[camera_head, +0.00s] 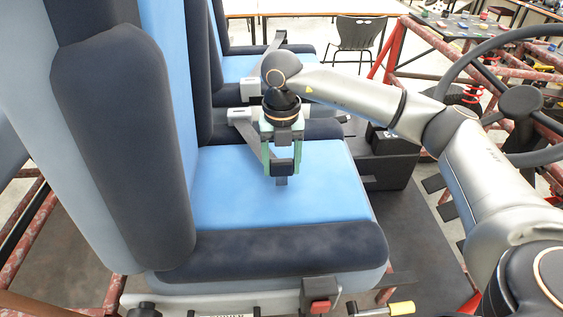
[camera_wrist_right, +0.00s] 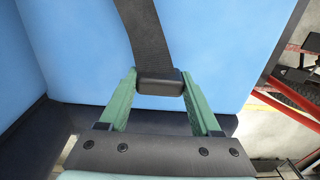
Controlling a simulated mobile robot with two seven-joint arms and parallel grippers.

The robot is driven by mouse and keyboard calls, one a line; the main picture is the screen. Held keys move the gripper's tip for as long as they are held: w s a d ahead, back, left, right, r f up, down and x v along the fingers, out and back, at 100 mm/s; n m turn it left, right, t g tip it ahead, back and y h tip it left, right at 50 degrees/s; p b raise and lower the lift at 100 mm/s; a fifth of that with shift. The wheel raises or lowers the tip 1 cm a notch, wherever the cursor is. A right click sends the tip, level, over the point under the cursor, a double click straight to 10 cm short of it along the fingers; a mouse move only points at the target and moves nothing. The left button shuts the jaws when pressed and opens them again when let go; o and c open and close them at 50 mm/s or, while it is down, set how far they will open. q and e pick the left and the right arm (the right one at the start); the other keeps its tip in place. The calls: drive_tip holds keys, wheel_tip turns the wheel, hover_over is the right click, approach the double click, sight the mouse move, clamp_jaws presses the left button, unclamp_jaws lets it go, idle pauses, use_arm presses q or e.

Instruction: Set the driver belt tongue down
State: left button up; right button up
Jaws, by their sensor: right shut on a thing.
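The driver belt tongue (camera_head: 283,166) is a dark block with a grey metal tab pointing down, held above the blue seat cushion (camera_head: 235,195). Its dark webbing runs up and to the left behind my gripper. My right gripper (camera_head: 282,164) has green fingers shut on the tongue's sides. In the right wrist view the tongue's black housing (camera_wrist_right: 160,82) sits between the green fingertips, with the strap (camera_wrist_right: 146,35) leading away from it. A red buckle (camera_head: 320,305) is at the seat's near side. My left gripper is not in view.
The dark seat back (camera_head: 120,120) rises at the left. A steering wheel (camera_head: 520,100) and red frame tubes stand at the right. Another seat (camera_head: 235,68) lies beyond. The cushion's front part is clear.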

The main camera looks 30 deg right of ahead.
sight(282, 160)
drive_tip(key=shift+f, duration=0.2)
drive_tip(key=o, duration=1.4)
wheel_tip(282, 160, up, 12)
drive_tip(key=shift+r, duration=0.25)
